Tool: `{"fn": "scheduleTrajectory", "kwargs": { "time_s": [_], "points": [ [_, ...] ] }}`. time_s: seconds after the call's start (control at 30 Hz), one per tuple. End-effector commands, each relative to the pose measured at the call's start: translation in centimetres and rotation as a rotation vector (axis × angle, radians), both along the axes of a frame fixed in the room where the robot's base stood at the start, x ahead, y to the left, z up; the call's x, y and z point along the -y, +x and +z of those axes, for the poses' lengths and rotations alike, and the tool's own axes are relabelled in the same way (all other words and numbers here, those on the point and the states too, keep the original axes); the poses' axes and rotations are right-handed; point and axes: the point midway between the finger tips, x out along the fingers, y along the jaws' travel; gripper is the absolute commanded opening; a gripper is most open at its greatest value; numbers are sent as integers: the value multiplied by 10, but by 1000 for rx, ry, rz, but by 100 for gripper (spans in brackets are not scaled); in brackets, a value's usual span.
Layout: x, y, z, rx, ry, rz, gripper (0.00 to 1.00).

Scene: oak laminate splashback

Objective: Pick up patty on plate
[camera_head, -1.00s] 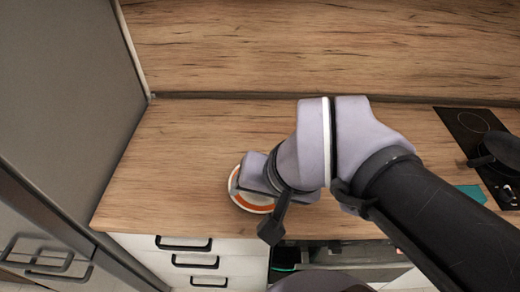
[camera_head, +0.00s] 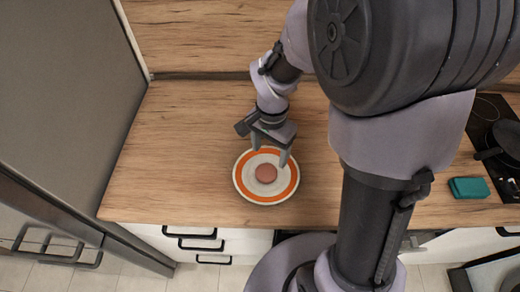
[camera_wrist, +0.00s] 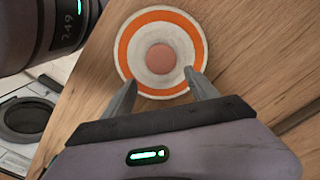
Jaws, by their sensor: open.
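The patty (camera_head: 266,173) is a small round pinkish-brown disc. It lies near the middle of a white plate with an orange ring (camera_head: 289,183) on the wooden counter. In the wrist view the patty (camera_wrist: 160,59) sits beyond my fingertips, with the plate (camera_wrist: 127,47) around it. My gripper (camera_head: 270,157) is open and empty, at the far side of the plate in the head view. In the wrist view my gripper (camera_wrist: 165,85) has its two fingers spread apart, pointing toward the patty, which is not between them.
A teal sponge-like block (camera_head: 469,187) lies on the counter at the right, near a black hob with a dark pan (camera_head: 505,140). A tall grey cabinet (camera_head: 60,90) stands at the left. The counter left of the plate is clear.

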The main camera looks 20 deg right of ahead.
Motion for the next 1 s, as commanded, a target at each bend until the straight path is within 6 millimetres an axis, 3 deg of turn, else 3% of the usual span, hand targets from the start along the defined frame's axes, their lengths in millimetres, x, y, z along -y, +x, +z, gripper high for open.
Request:
{"fn": "scheduleTrajectory", "kwargs": {
  "time_s": [0.03,0.1,0.33,0.5,0.73,1.0],
  "points": [
    [0,-1,-17,-4,1,0,68],
    [0,-1,-30,-3,0,0,68],
    [-2,0,-52,-1,1,1,68],
    [-4,1,-87,-2,1,0,68],
    [-4,1,-90,2,0,1,68],
    [-4,1,-90,1,0,1,17]
  ]
}}
